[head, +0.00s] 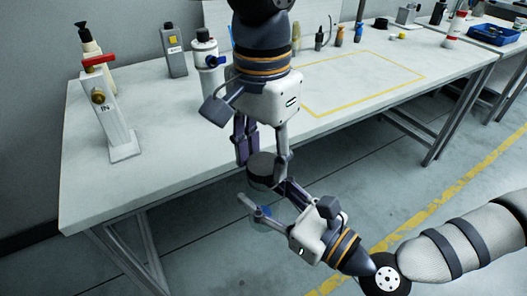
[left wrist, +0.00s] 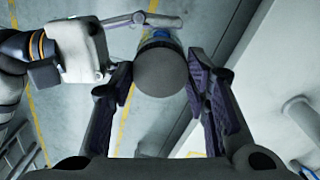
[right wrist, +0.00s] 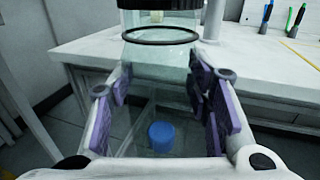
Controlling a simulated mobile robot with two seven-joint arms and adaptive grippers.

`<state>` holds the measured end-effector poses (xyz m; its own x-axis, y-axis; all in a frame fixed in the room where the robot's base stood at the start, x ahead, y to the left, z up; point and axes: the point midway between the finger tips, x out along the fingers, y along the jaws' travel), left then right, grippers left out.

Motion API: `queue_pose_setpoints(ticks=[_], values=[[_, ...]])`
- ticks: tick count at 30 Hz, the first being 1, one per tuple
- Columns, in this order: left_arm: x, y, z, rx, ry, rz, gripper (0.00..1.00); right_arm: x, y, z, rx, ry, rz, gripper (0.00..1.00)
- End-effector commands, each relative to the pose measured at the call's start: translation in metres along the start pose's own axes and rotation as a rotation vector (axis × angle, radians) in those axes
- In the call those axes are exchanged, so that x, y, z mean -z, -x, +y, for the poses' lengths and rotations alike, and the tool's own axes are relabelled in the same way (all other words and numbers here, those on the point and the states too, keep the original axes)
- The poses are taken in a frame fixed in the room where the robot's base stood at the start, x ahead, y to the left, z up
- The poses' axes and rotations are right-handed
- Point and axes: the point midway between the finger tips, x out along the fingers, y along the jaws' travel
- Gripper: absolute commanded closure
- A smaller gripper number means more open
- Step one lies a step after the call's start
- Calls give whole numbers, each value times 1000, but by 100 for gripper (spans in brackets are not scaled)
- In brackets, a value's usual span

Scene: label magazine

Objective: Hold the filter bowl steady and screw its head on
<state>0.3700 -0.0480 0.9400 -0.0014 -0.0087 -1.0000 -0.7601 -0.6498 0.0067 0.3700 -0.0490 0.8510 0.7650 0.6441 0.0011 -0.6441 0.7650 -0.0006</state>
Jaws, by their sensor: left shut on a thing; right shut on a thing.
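The dark round filter head (head: 262,170) is between the fingers of my left gripper (head: 264,157), which is shut on it from above. Its flat dark top faces the left wrist view (left wrist: 160,72). The clear filter bowl (head: 266,222) is under the head, in front of the bench edge. My right gripper (head: 268,203) is shut on the bowl from the lower right. In the right wrist view the bowl (right wrist: 160,100) is see-through and upright, with a blue piece (right wrist: 161,136) low inside and a black ring (right wrist: 160,36) near its top. Whether head and bowl touch is unclear.
The white bench (head: 170,170) is behind, with a yellow-outlined area (head: 365,85) clear. A stand with a red handle (head: 112,120), a pump bottle (head: 92,45), a grey box (head: 175,52) and a white canister (head: 205,60) are at its left. A blue tray (head: 495,35) is far right.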

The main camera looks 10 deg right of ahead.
Motion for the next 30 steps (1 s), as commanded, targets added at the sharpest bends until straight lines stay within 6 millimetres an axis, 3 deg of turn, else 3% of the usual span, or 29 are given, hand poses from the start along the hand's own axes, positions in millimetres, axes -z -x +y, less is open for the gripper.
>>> queue_pose_setpoints(ticks=[14, 17, 20, 30], values=[[0, -9, 0, -1, -1, 0, 68, 0, 0, 0, 0, 0, -1, 100], [0, -9, 0, -2, -73, -1, 68, 0, 0, 0, 0, 0, -1, 100], [0, -9, 0, -3, -323, -3, 68, 0, 0, 0, 0, 0, -1, 100], [1, -10, 0, -9, -1656, -14, 68, 0, 0, 0, 0, 0, 0, 100]])
